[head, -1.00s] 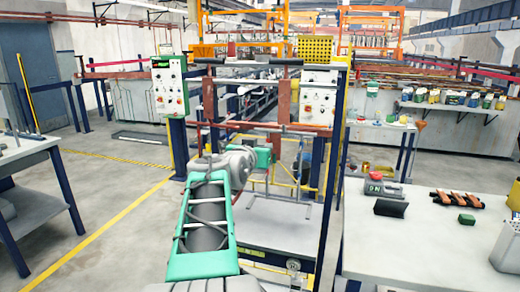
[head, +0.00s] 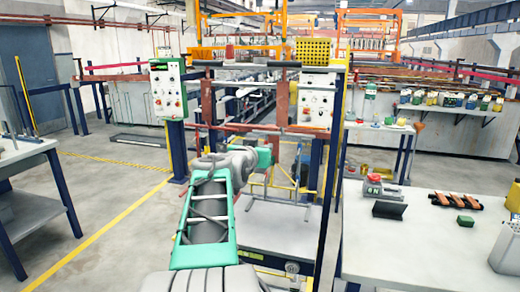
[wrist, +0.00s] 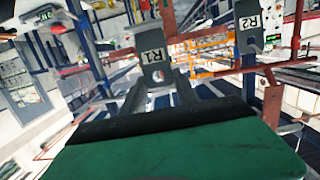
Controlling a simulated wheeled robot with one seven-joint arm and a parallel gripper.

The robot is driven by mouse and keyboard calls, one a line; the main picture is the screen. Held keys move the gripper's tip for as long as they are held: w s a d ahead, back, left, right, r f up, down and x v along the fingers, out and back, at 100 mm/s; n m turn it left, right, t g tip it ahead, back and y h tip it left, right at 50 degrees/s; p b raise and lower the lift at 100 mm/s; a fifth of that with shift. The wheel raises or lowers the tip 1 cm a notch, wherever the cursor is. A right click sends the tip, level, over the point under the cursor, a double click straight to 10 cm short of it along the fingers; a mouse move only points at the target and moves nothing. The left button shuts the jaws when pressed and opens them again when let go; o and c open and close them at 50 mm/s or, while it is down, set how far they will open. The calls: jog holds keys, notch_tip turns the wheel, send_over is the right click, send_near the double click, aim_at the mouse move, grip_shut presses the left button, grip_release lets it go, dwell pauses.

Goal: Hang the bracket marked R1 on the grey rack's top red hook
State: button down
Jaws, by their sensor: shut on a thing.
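My gripper is shut on this bracket. A similar grey bracket labelled R2 (wrist: 250,35) is to its right, apart from my fingers. In the head view, my green gripper (head: 265,157) is at the upper part of the thin grey rack (head: 282,200). The bracket is too small to make out there. I cannot tell which red part is the top hook, or whether the bracket touches it.
A red-brown upright (wrist: 168,18) rises behind the R1 bracket. A blue post (head: 328,165) stands right of the rack. A grey worktable (head: 425,235) at the right holds a red-topped box (head: 378,185), a dark stand and a green block. Floor is clear at the left.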

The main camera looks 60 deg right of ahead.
jog(key=shift+d, duration=0.1)
jog(key=shift+w+d+f+b, duration=0.1)
jog(key=shift+d+f+b, duration=0.2)
jog(key=shift+d, duration=0.1)
jog(key=shift+d+f+b, duration=0.2)
jog(key=shift+f+b, duration=0.05)
jog(key=shift+b, duration=0.2)
dwell(0.3)
dwell(0.3)
